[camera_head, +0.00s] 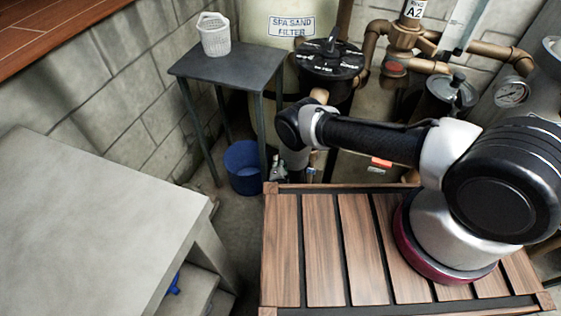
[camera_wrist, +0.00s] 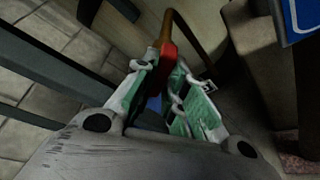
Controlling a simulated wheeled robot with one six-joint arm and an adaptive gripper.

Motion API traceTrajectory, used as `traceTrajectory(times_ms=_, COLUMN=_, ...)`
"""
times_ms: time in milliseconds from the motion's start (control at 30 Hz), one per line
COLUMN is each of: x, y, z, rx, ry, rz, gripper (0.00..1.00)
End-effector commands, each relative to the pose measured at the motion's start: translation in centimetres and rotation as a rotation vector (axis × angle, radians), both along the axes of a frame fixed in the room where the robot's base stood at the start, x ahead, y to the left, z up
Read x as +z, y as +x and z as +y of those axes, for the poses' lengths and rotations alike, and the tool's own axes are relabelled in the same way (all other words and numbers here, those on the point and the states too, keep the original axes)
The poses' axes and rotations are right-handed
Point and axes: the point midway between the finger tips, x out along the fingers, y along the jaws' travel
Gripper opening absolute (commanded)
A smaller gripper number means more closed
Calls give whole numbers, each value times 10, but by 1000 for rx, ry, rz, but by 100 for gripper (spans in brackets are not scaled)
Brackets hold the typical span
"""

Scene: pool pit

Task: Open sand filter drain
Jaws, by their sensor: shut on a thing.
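The beige tank labelled SPA SAND FILTER (camera_head: 280,8) stands at the top middle of the head view, behind a dark side table. In the wrist view, a red handle (camera_wrist: 168,58) sits at the end of a brass-brown pipe (camera_wrist: 166,25). My gripper (camera_wrist: 162,78) has green-padded fingers on both sides of the red handle and is shut on it. In the head view, my gripper (camera_head: 279,170) is low beside the table leg, partly hidden by my arm. The handle cannot be made out there, and its exact angle is unclear.
A blue bucket (camera_head: 243,172) stands on the floor just left of my gripper. The dark side table (camera_head: 228,68) carries a white basket (camera_head: 214,36). A slatted wooden platform (camera_head: 315,250) is in front, a grey bench (camera_head: 95,220) at left. Pipes crowd the right.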

Motion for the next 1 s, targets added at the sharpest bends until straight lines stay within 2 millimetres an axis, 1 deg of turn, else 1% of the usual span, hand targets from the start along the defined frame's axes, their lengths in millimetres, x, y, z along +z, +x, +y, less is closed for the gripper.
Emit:
traceTrajectory(times_ms=700, x=4, y=2, z=6, rx=1, ry=-631, rz=230, gripper=0)
traceTrajectory(times_ms=1000, x=4, y=3, z=7, rx=1, ry=-844, rz=308, gripper=0)
